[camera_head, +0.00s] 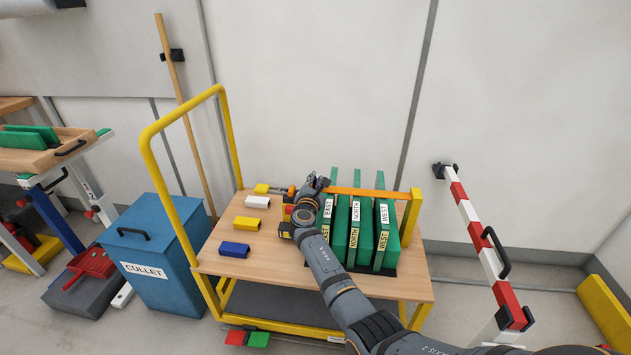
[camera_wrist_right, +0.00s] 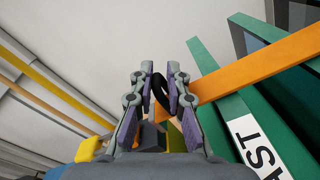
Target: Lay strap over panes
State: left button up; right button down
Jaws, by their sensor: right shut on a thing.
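The orange strap (camera_head: 372,192) runs from my right gripper across the green panes to a yellow post (camera_head: 411,218) at the cart's right side. I cannot tell whether it touches their tops. The panes stand upright side by side, labelled EAST (camera_head: 326,222), NORTH (camera_head: 343,232) and WEST (camera_head: 387,240). My right gripper (camera_head: 312,184) is left of the panes, over the cart top. In the right wrist view, its fingers (camera_wrist_right: 160,78) are closed about a black loop (camera_wrist_right: 158,92) near the strap's end (camera_wrist_right: 245,75). My left gripper is out of view.
The wooden cart top (camera_head: 275,268) also holds a white block (camera_head: 257,202), a yellow block (camera_head: 246,223) and a blue block (camera_head: 234,249). A yellow handle rail (camera_head: 152,165) rises at the cart's left. A blue CULLET bin (camera_head: 155,255) and a red-and-white barrier (camera_head: 482,237) flank the cart.

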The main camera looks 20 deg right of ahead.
jog(key=shift+s+f, duration=0.1)
jog(key=shift+f, duration=0.2)
jog(key=c, duration=1.4)
grip_release()
jog(key=shift+d, duration=0.1)
jog(key=v, duration=0.7)
jog(key=shift+s, duration=0.2)
